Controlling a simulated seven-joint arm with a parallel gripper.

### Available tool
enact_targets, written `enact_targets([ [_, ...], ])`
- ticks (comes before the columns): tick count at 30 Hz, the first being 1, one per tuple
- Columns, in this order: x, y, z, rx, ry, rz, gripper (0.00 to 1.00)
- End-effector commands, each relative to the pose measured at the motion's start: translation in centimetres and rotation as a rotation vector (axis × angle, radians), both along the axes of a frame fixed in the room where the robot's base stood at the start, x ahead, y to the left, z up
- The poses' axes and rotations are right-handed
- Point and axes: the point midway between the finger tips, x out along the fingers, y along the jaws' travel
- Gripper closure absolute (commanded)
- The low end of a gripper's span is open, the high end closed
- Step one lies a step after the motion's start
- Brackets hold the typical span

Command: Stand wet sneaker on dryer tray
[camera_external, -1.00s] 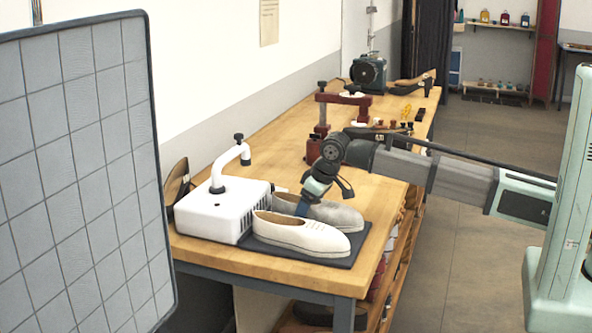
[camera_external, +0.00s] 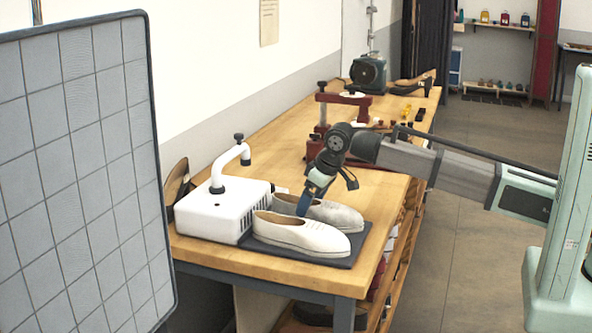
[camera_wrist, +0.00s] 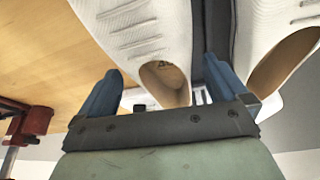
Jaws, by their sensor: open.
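A greyish-white sneaker (camera_external: 342,216) stands upright on the dark dryer tray (camera_external: 357,247), its toe to the right and its heel toward the white dryer box. A whiter sneaker (camera_external: 310,240) stands beside it on the near side of the tray. My gripper (camera_external: 303,208) points down at the heel end of the greyish sneaker. In the wrist view my gripper (camera_wrist: 165,85) is open, with the heel of that sneaker (camera_wrist: 150,35) between or just beyond its blue fingers. The other sneaker (camera_wrist: 275,40) lies outside the right finger. Fingertip contact cannot be told.
The white dryer box (camera_external: 215,212) with its bent pipe (camera_external: 232,160) stands left of the shoes. A red clamp frame (camera_external: 320,115) and small tools are farther back on the wooden bench (camera_external: 375,188). A grey grid panel (camera_external: 80,170) fills the left foreground.

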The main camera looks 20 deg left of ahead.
Motion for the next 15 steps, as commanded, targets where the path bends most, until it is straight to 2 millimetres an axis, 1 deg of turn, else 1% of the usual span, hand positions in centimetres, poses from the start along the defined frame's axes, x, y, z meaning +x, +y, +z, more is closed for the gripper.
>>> enact_targets([
  [1, -0.1, -0.4, 0.9, 0.002, 0.000, 0.000, 0.00],
  [6, -0.4, -1.5, 3.8, 0.003, 0.000, 0.000, 0.00],
  [15, -0.7, -3.3, 8.1, 0.003, 0.000, 0.000, 0.00],
])
